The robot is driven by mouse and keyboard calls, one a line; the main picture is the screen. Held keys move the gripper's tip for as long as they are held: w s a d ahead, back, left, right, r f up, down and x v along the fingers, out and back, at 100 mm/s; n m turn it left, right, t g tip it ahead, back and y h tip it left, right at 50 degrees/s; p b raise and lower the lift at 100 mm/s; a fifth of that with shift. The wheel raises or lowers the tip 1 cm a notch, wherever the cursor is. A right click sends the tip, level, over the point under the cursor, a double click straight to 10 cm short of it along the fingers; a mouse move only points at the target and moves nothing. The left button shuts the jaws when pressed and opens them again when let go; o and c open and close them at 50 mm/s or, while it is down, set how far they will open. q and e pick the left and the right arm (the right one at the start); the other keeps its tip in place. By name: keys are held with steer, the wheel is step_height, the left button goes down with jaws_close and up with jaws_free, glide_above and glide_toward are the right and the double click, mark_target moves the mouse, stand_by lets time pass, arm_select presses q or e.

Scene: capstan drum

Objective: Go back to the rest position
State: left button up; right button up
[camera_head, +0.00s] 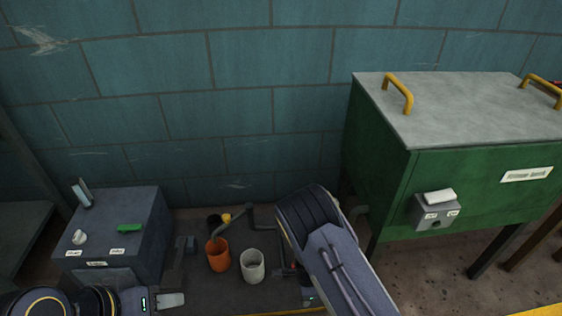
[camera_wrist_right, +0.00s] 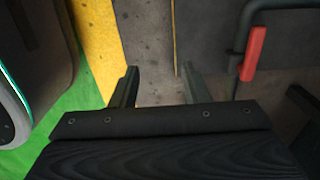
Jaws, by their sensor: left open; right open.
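My left gripper (camera_head: 170,300) is at the bottom left of the head view, in front of the grey cabinet and cut by the frame's lower edge. It is open, and I see nothing held in it. My right arm reaches up from the bottom in the middle of the head view, and its gripper is hidden there. In the right wrist view my right gripper (camera_wrist_right: 160,87) has its two dark fingers apart, with only floor between them.
An orange bucket (camera_head: 218,257) and a white bucket (camera_head: 252,266) stand left of my right arm. A grey cabinet (camera_head: 128,225) is at the left, and a green tank (camera_head: 480,165) at the right. A red-handled lever (camera_wrist_right: 254,52) is right of the right gripper.

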steer(key=s+d+r+n+t+y, duration=0.1)
steer(key=d+r+n+y, duration=0.15)
steer(key=r, duration=1.15)
steer(key=d+r+n+y, duration=0.1)
steer(key=r+n+y, duration=0.2)
steer(key=r, duration=1)
steer(key=s+d+r+n+t, duration=0.2)
steer(key=s+d+r+n, duration=0.15)
steer(key=s, duration=0.25)
steer(key=s+d+r+n+t+h, duration=0.1)
steer(key=s+d+r+n, duration=0.2)
steer(key=s+r, duration=0.25)
steer(key=s+d+r+n+t, duration=0.2)
steer(key=s+d+r+n, duration=0.15)
steer(key=s, duration=0.35)
arm_select(q)
step_height(320, 180, up, 33)
steer(key=p, duration=3.3)
steer(key=shift+w, duration=0.2)
arm_select(e)
step_height(320, 180, up, 34)
steer(key=shift+a+f+h, duration=0.2)
steer(key=shift+f+h, duration=0.05)
steer(key=shift+h, duration=0.1)
